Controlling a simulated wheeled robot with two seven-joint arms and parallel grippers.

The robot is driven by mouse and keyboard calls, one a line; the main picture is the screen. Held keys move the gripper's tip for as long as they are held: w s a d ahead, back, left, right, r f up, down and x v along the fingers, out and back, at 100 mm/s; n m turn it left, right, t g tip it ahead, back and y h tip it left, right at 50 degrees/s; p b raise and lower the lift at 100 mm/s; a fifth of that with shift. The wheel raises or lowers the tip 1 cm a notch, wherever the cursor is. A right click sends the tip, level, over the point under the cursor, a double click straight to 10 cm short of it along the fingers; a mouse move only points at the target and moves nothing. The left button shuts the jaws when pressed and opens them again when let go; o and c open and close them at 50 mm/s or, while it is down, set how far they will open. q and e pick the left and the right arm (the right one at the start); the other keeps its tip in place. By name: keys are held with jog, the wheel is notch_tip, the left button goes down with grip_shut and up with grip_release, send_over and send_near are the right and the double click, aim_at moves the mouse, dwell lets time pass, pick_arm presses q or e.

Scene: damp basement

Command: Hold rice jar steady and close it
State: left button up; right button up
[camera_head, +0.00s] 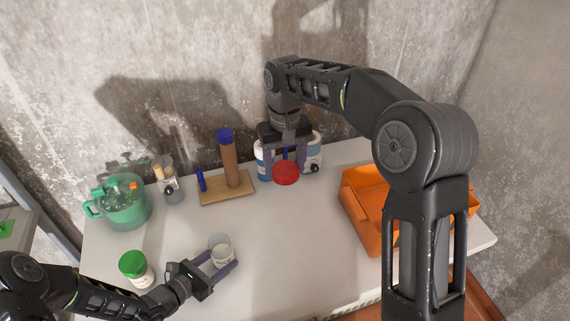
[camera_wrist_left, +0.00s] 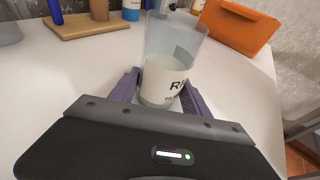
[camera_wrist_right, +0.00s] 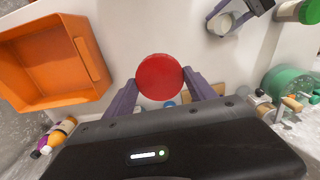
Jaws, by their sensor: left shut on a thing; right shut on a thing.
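The rice jar (camera_head: 221,250) is a clear, open-topped jar with a white label, upright on the table. My left gripper (camera_head: 226,266) is shut around it; the left wrist view shows the jar (camera_wrist_left: 168,75) between the fingers, with pale contents low inside. A red round lid (camera_head: 286,173) is held in my right gripper (camera_head: 286,168), above the back of the table and away from the jar. The right wrist view shows the lid (camera_wrist_right: 159,77) pinched between both fingertips, with the jar (camera_wrist_right: 222,23) beyond at the upper right.
A green-lidded jar (camera_head: 136,268) stands left of the rice jar, near my left arm. A green pot (camera_head: 122,208), a wooden board (camera_head: 227,190) with a brown cylinder (camera_head: 230,163), and white-blue containers (camera_head: 263,160) line the back. An orange bin (camera_head: 366,222) stands right. The table's middle is clear.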

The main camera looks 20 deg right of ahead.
pick_arm(q)
jog(key=shift+c, duration=0.4)
pick_arm(e)
jog(key=shift+a, duration=0.1)
jog(key=s+a+f+n, duration=0.25)
jog(key=a+f, duration=0.25)
jog(key=a, duration=0.5)
jog(key=n, duration=0.4)
send_near(217, 236)
notch_tip(217, 236, down, 2)
jog(key=s, duration=0.3)
jog(key=shift+w+f+m, duration=0.1)
jog(key=shift+w+m, duration=0.1)
jog(key=shift+m, duration=0.05)
jog(key=shift+f, duration=0.1)
jog(key=shift+d+f, duration=0.1)
jog(key=shift+f, duration=1.3)
jog(key=shift+f, duration=0.25)
jog(key=shift+f, duration=0.3)
